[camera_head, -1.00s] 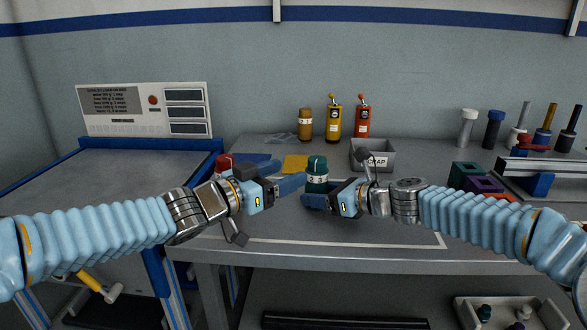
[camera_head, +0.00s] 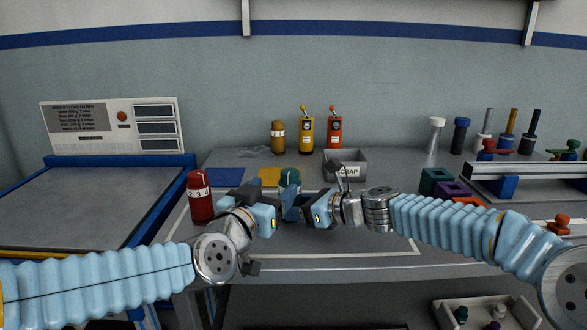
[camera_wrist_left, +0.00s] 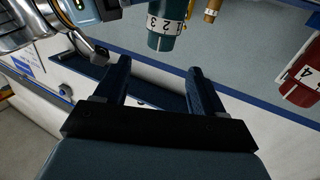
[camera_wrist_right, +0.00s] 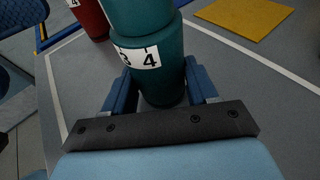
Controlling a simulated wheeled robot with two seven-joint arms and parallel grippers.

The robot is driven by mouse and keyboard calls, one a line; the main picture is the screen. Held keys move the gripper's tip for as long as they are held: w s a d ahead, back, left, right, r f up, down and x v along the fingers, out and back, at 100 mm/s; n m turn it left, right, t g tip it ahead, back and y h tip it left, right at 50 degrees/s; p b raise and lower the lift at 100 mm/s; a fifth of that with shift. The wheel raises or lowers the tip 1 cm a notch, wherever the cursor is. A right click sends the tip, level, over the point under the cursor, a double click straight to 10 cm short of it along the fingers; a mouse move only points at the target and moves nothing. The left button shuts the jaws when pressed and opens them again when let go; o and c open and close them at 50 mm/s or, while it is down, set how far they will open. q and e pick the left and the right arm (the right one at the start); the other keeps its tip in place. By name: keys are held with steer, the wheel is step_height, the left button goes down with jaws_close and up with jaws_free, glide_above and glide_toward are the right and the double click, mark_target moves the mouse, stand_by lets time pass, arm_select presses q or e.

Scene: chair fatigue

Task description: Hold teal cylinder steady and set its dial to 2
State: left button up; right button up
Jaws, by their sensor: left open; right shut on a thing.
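The teal cylinder (camera_head: 290,177) stands on the bench, mostly hidden behind the grippers in the head view. My right gripper (camera_head: 299,207) is shut around its lower body. The right wrist view shows the teal cylinder (camera_wrist_right: 163,85) between the fingers, with 3 and 4 on its white band and the teal upper part above. My left gripper (camera_head: 268,197) is open and empty in front of it. I cannot tell the dial's setting.
A red numbered cylinder (camera_head: 200,198) stands left of my left gripper. Behind are a yellow mat (camera_head: 270,177), a blue mat (camera_head: 225,177), a grey scrap bin (camera_head: 345,165) and an orange-brown bottle (camera_head: 278,138). Bench space in front is partly clear.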

mark_target(296, 169)
arm_select(q)
steer(key=x, duration=1.1)
steer(key=shift+w+d, duration=0.1)
steer(key=shift+w, duration=0.3)
steer(key=c, duration=1)
steer(key=shift+h, duration=0.4)
steer(key=shift+d+m+g+h, duration=0.15)
steer(key=shift+m+g+h, duration=0.55)
steer(key=shift+m+h, duration=0.25)
steer(key=shift+s+d+m+h, duration=0.1)
steer(key=shift+m+h, duration=0.15)
steer(key=shift+h, duration=0.2)
steer(key=shift+s, duration=0.1)
